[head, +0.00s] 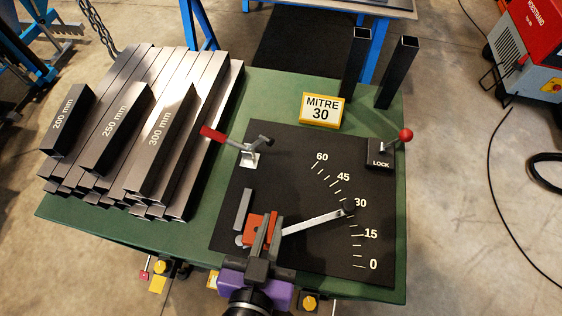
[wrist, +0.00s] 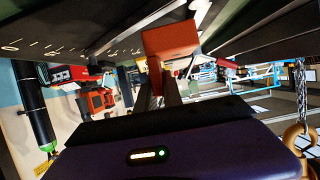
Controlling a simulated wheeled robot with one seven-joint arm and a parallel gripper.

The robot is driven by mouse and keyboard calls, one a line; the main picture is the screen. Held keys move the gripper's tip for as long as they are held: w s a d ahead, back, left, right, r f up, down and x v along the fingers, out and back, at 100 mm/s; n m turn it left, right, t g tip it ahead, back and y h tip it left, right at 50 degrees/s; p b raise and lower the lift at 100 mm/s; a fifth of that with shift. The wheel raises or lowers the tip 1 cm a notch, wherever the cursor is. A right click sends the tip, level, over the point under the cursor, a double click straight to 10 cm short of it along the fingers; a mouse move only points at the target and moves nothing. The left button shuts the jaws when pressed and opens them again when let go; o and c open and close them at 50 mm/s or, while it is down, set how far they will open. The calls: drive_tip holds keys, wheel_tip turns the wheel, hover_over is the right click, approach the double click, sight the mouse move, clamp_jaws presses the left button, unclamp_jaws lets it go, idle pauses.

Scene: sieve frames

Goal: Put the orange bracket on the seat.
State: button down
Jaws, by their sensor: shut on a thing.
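The orange bracket (head: 251,229) is at the lower left of the black plate (head: 290,180) in the head view. My gripper (head: 268,232) is shut on it, with the fingers partly covering it. In the wrist view the bracket (wrist: 170,40) shows as an orange block at the ends of my fingers (wrist: 160,75), close to a dark surface. A grey bar (head: 243,208) and a small round grey part lie beside the bracket. I cannot tell which part is the seat, or whether the bracket touches the plate.
A pivoting grey arm (head: 312,222) points near 30 on the scale, just right of my gripper. A red-handled clamp (head: 245,148) and a lock lever (head: 395,143) stand on the plate. Steel tubes (head: 150,130) fill the bench's left side. A yellow mitre sign (head: 322,110) stands behind.

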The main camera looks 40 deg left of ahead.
drive_tip(key=shift+w+a+r+p+x, duration=0.2)
drive_tip(key=shift+r+p+x, duration=0.35)
drive_tip(key=shift+x, duration=2.5)
drive_tip(key=shift+w+a+r+p+x, duration=0.15)
drive_tip(key=shift+r+p+x, duration=0.4)
drive_tip(key=shift+x, duration=2.55)
drive_tip(key=shift+w+a+r+p+x, duration=0.1)
drive_tip(key=shift+w+r+p+x, duration=0.3)
drive_tip(key=shift+x, duration=2.65)
drive_tip(key=shift+s+d+r, duration=0.1)
drive_tip(key=shift+s, duration=0.05)
drive_tip(key=c, duration=1.5)
unclamp_jaws()
drive_tip(key=shift+s, duration=0.1)
drive_tip(key=v, duration=1.2)
drive_tip(key=shift+b, duration=0.4)
